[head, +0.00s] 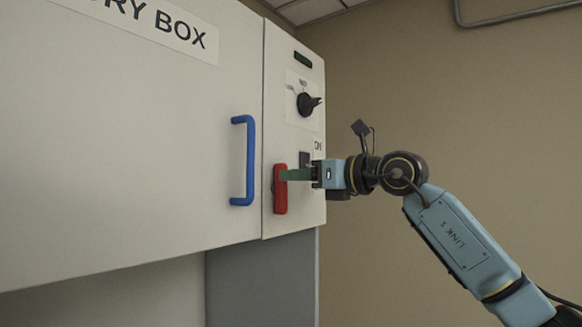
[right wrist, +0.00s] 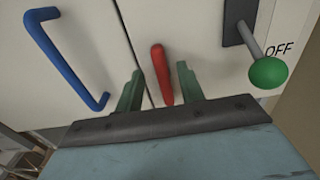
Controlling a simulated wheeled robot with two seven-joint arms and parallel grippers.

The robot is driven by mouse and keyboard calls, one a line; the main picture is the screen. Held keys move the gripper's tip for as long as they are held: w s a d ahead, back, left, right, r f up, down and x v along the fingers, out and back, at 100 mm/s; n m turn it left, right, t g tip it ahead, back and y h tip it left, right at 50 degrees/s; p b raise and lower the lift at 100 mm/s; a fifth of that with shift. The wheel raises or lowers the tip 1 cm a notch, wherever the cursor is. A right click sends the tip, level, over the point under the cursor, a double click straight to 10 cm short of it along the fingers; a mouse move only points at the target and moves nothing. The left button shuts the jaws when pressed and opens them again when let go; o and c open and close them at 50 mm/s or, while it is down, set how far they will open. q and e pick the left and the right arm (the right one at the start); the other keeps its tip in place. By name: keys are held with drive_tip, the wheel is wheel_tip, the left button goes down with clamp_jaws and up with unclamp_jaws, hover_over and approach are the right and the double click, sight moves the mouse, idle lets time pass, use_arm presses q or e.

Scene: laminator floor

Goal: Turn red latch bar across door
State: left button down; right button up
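The red latch bar (head: 280,192) stands upright on the fixed panel just right of the door seam in the head view. It does not cross the seam. The white door (head: 120,150) with its blue handle (head: 250,160) looks closed. My right gripper (head: 285,174) reaches in from the right at the upper part of the bar. In the right wrist view the open green fingers stand on either side of the red bar (right wrist: 161,76), with visible gaps to it. The near finger hides a bit of the bar in the head view. My left gripper is not in view.
A black rotary knob (head: 308,103) sits on the panel above the bar. A lever with a green ball (right wrist: 268,72) sticks out close to the right finger, beside an OFF label. Free room lies right of the cabinet, before the tan wall (head: 450,110).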

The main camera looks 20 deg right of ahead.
drive_tip(key=shift+p+x, duration=0.3)
drive_tip(key=shift+x, duration=0.9)
clamp_jaws()
